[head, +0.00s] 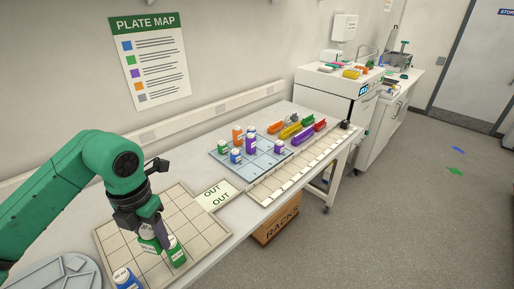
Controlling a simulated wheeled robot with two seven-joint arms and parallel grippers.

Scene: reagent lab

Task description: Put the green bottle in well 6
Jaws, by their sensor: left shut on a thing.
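My left gripper (161,238) points down over the near beige gridded tray (201,225). It is shut on a green bottle (176,254), which is partly hidden by the fingers. Another green-and-white shape (148,244) shows just left of the fingers, and I cannot tell whether it is a separate bottle. Another green bottle (223,147) stands on the blue gridded tray farther back. Well numbers are too small to read. My right gripper is not in view.
The blue tray (271,157) holds several orange, purple, blue and green bottles. A blue bottle (125,278) stands at the near tray's front edge. An OUT card (217,194) lies between the trays. A long pale rack (300,165) lines the bench's right edge, with coloured bins (290,130) behind.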

